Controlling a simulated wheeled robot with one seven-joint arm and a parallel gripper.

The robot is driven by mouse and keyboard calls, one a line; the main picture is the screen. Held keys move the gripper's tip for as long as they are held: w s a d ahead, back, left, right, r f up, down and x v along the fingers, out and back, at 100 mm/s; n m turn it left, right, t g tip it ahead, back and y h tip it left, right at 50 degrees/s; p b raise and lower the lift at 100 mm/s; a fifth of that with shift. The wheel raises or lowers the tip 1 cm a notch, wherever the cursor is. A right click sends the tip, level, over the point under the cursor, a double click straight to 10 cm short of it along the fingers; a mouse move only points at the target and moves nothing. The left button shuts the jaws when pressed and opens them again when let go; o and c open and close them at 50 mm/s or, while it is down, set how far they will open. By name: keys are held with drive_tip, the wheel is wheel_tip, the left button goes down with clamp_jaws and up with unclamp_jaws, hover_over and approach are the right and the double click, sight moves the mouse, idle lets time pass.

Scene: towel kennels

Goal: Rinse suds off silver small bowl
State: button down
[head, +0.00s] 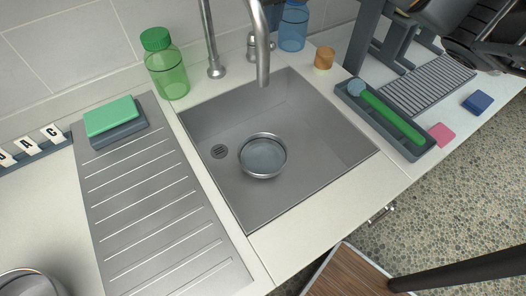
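The silver small bowl (263,156) sits upright on the floor of the sink (295,190), right of the drain. Its inside looks pale blue-grey; I cannot tell whether that is suds or water. The tap spout (262,75) hangs over the back of the sink, and no stream shows from it. The tap lever (252,44) stands beside the spout.
A green bottle (165,65) and a green sponge (111,117) on a grey holder stand left of the sink, by the ribbed drainboard (160,210). At right are a grey tray (375,125) with a green-handled brush (395,117), an orange jar (324,58) and a blue bottle (292,28).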

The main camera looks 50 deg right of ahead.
drive_tip(key=r+p, duration=0.1)
drive_tip(key=s+r+p, duration=0.1)
drive_tip(key=r, duration=0.1)
drive_tip(key=s+r+p, duration=0.1)
drive_tip(key=r+p, duration=0.1)
drive_tip(key=shift+s+a, duration=0.15)
drive_tip(key=shift+a, duration=0.15)
drive_tip(key=shift+f, duration=0.1)
